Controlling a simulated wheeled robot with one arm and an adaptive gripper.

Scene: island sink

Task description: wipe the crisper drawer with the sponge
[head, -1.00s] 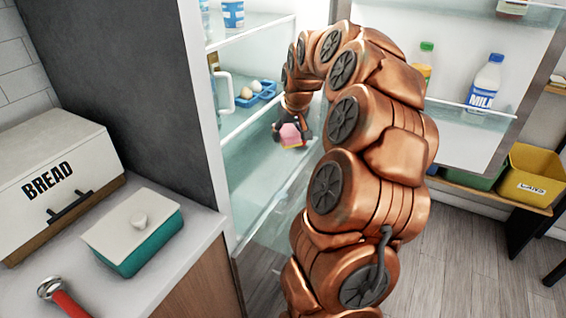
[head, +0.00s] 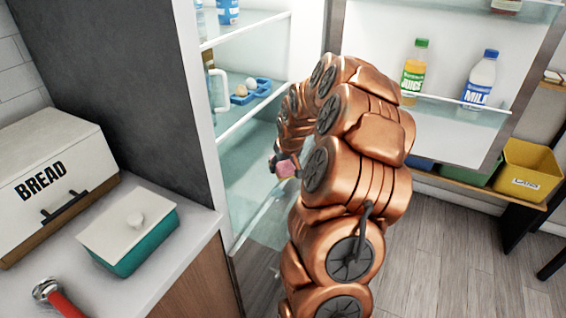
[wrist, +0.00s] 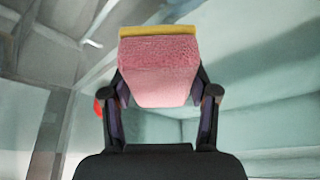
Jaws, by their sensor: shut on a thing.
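A pink sponge with a yellow layer (wrist: 158,75) is held between the two fingers of my gripper (wrist: 160,95) in the wrist view. In the head view the sponge (head: 286,169) shows as a small pink patch at the end of my gripper (head: 284,163). My gripper is shut on it, at the open front of the fridge. The glassy crisper drawer (head: 262,222) is low in the fridge, below the shelf with the eggs, and my arm hides part of it. I cannot tell whether the sponge touches any surface.
The fridge door (head: 440,60) stands open at right with a juice bottle (head: 413,72) and a milk bottle (head: 480,80). A blue egg holder (head: 262,92) sits on a shelf. A counter at left holds a bread box (head: 50,185) and a teal container (head: 130,235).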

